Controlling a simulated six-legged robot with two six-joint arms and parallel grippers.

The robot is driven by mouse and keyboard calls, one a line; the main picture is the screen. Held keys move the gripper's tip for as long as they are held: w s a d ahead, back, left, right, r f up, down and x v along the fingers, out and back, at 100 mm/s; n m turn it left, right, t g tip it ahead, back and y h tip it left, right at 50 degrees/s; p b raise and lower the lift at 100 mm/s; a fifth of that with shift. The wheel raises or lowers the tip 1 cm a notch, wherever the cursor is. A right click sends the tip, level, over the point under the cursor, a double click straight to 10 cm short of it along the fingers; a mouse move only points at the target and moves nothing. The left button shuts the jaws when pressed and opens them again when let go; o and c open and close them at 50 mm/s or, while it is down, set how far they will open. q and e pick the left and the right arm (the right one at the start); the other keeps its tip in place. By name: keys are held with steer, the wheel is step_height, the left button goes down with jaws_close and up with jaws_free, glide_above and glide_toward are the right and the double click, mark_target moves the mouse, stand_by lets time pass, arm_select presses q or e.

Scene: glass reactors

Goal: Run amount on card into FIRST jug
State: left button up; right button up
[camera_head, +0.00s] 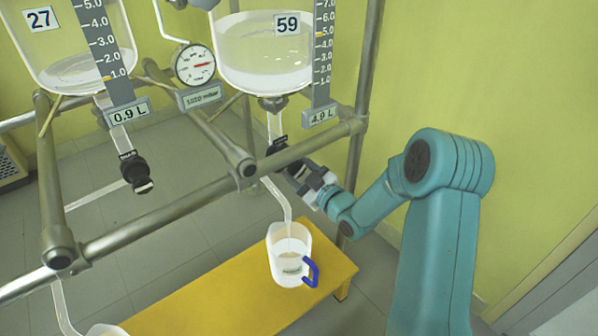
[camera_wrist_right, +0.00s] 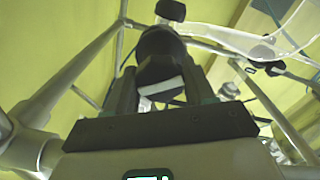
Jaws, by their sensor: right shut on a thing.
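The reactor marked 59 (camera_head: 262,50) holds pale liquid; its readout (camera_head: 322,116) shows about 4 L, last digit unclear. My right gripper (camera_head: 292,170) is at the valve under this reactor, shut on its black knob (camera_wrist_right: 165,62), which shows between the fingers in the wrist view. A bent clear outlet tube (camera_head: 284,203) runs down to a clear jug with a blue handle (camera_head: 290,255). The jug stands upright below it, with a small label too small to read. I cannot tell whether liquid is flowing. No separate card is recognisable. My left gripper is out of view.
The reactor marked 27 (camera_head: 70,45) reads 0.9 L (camera_head: 127,112); its black valve (camera_head: 134,172) is at left. A second jug (camera_head: 106,330) is cut off at the bottom. Metal rails (camera_head: 180,212) cross before the reactors. The jugs' yellow bench (camera_head: 215,300) has free room between them.

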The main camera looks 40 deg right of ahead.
steer(key=o, duration=1)
steer(key=s+p, duration=0.1)
steer(key=s, duration=0.4)
steer(key=s+a+p, duration=0.1)
steer(key=s, duration=0.5)
steer(key=s+p, duration=0.1)
steer(key=s, duration=0.4)
steer(key=shift+s+a, duration=0.15)
steer(key=shift+a, duration=0.25)
